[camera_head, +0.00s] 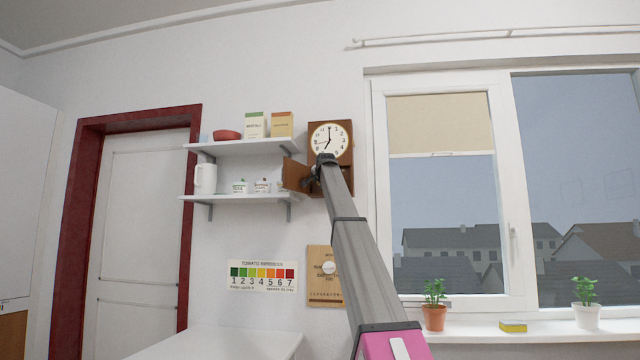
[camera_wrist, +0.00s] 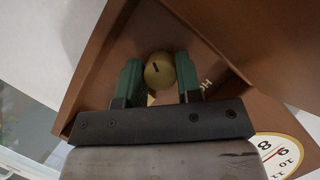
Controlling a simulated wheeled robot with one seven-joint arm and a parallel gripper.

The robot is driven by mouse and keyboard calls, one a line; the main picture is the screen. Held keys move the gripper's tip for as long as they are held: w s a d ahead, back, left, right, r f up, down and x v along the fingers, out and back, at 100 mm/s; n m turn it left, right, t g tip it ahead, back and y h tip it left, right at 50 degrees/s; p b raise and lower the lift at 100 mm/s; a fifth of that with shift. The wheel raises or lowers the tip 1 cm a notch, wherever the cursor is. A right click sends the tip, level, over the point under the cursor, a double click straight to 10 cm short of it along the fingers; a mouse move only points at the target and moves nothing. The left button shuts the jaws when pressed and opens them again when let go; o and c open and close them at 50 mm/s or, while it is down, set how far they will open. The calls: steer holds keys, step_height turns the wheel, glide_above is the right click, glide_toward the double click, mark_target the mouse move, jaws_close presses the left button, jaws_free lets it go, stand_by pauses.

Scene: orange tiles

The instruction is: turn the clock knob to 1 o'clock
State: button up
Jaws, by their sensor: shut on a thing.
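The wall clock (camera_head: 344,134) is a brown wooden case with a round white dial, hung on the wall between the shelves and the window. Its hands read about 7 o'clock, the short one pointing down-left and the long one up. A small door (camera_head: 295,174) at its lower left stands open. In the wrist view a round brass knob (camera_wrist: 160,71) with a dark mark sits inside the brown case. My gripper (camera_wrist: 159,80) has its green fingers on both sides of the knob, shut on it. In the head view my arm hides the knob and the fingers.
Two white shelves (camera_head: 240,148) left of the clock hold boxes, a red bowl, a kettle and jars. A window (camera_head: 440,190) is on the right, with potted plants on its sill. A colour chart (camera_head: 262,276) and a wooden board (camera_head: 322,290) hang below.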

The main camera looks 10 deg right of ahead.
steer(key=n+g+h, duration=0.1)
steer(key=n, duration=0.1)
steer(key=shift+r+n, duration=0.1)
steer(key=shift+n, duration=0.3)
steer(key=shift+a+n+g+h, duration=0.1)
steer(key=shift+n+g+h, duration=0.4)
steer(key=shift+n+h, duration=0.65)
steer(key=o, duration=0.6)
steer(key=shift+o, duration=0.2)
steer(key=v, duration=1)
steer(key=shift+s+r, duration=0.15)
steer(key=shift+s, duration=0.15)
steer(key=shift+a, duration=0.1)
